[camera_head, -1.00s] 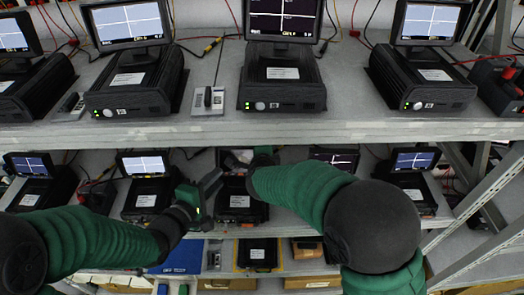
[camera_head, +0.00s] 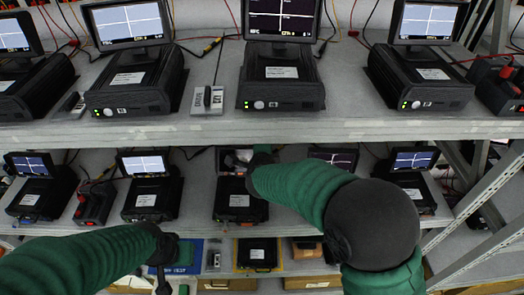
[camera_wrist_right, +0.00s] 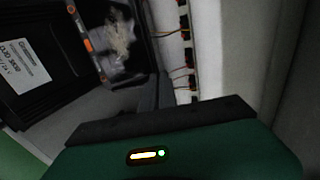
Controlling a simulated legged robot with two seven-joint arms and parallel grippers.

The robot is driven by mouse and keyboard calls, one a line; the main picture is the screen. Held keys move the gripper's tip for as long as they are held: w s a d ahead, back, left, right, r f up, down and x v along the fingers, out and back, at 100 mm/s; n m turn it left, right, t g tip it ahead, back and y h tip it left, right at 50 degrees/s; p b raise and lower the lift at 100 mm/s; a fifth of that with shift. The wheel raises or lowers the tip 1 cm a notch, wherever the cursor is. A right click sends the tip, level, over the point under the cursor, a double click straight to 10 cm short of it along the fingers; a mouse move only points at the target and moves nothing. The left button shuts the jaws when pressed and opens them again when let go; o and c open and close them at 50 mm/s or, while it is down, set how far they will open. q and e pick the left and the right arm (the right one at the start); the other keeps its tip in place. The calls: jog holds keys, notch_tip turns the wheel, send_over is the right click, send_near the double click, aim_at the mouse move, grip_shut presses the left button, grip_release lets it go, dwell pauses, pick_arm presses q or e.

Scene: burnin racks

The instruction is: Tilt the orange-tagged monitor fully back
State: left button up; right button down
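A dark finger of my right gripper (camera_wrist_right: 155,95) lies close to the frame; contact is unclear. My left gripper (camera_head: 163,280) is low at the left, away from the monitor, its fingers hardly visible.
Several similar units with screens stand on the same shelf, such as the one to the left (camera_head: 150,195). The upper shelf (camera_head: 290,132) overhangs the work area. A blue mat (camera_head: 185,255) lies below. Loose cables hang behind.

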pick_arm(q)
jog(key=shift+w+f, duration=0.1)
pick_arm(e)
jog(key=shift+r, duration=0.1)
